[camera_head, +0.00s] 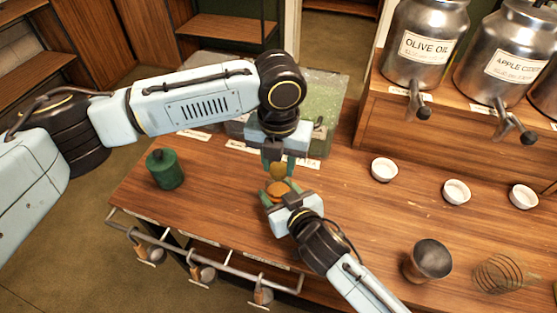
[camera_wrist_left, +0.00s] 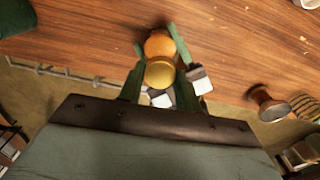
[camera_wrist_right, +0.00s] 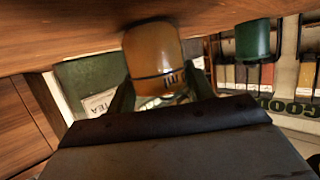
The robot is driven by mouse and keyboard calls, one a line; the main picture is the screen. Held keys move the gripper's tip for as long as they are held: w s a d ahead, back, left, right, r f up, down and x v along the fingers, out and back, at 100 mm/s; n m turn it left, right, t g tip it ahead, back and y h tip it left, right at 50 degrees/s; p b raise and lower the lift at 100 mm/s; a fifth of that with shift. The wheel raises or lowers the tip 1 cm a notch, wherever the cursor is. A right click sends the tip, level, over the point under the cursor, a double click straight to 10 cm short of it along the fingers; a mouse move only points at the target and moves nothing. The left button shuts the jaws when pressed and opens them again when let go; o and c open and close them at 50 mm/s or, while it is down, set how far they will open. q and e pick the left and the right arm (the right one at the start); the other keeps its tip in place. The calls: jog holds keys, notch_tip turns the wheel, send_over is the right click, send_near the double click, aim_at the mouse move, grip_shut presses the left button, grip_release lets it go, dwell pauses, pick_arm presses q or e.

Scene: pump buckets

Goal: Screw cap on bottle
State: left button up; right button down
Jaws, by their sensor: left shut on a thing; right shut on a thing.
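An orange bottle (camera_head: 277,188) is held near the table's middle, between the green fingers of my right gripper (camera_head: 279,192). The bottle fills the middle of the right wrist view (camera_wrist_right: 155,55), with a dark band and dark marks near its lower picture edge. My left gripper (camera_head: 278,158) comes down from above, shut on a gold cap (camera_head: 278,171). In the left wrist view the cap (camera_wrist_left: 160,73) lines up with the bottle (camera_wrist_left: 158,44). The cap is directly over the bottle's top. I cannot tell whether it is seated or how the threads meet.
A dark green lidded jar (camera_head: 165,169) stands at the table's left. White bowls (camera_head: 384,169) stand to the right, below metal dispensers (camera_head: 424,45) on a wooden shelf. A rail (camera_head: 200,250) runs along the front.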

pick_arm(q)
jog(key=m, duration=0.9)
jog(key=o, duration=0.9)
jog(key=shift+r, duration=0.1)
jog(key=shift+r, duration=2.15)
jog(key=shift+c, duration=0.2)
